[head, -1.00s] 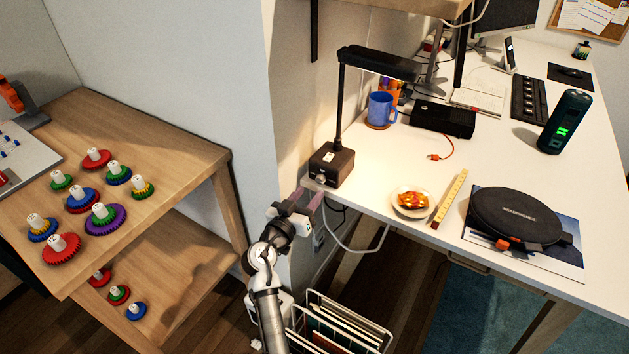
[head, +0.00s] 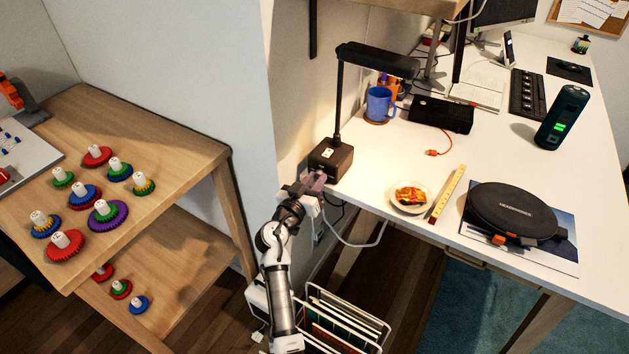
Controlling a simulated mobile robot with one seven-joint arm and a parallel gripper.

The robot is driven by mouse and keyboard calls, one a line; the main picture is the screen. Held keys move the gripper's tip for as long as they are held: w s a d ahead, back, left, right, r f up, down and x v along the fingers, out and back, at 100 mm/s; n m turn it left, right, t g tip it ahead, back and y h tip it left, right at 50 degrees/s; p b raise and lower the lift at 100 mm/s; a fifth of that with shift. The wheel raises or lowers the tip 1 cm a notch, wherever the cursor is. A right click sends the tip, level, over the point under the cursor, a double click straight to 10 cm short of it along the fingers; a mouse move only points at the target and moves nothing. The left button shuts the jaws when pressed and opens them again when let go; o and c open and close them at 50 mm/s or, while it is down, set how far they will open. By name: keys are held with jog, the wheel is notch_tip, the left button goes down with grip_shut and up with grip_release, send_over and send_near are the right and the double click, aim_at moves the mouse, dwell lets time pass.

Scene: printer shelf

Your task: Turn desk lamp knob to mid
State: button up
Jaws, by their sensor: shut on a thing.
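The black desk lamp (head: 338,100) stands at the left end of the white desk, its head reaching right and giving light. Its box-shaped base (head: 332,161) has a white switch plate on top. In the earlier view a small pale knob shows on the base's front face; now my gripper hides it. My gripper (head: 316,182) is at the front of the base, its pinkish fingers shut on the knob. The knob's angle cannot be seen.
On the white desk (head: 380,190) are a plate with food (head: 410,196), a folding ruler (head: 447,194), a black round case (head: 512,212) and a blue mug (head: 380,103). A white cable hangs below the desk edge. A wire basket (head: 343,322) stands beneath. A gear shelf is at left.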

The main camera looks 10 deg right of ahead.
grip_shut()
jog(key=n, duration=0.8)
jog(key=shift+g+p, duration=0.3)
jog(key=shift+p, duration=0.1)
jog(key=n+p, duration=0.2)
jog(key=n, duration=0.3)
jog(key=shift+w+a+r, duration=0.1)
jog(key=shift+n+p, duration=0.9)
jog(key=shift+n, duration=1.1)
jog(key=o, duration=0.9)
grip_release()
jog(key=shift+o, duration=0.2)
jog(key=shift+f, duration=0.2)
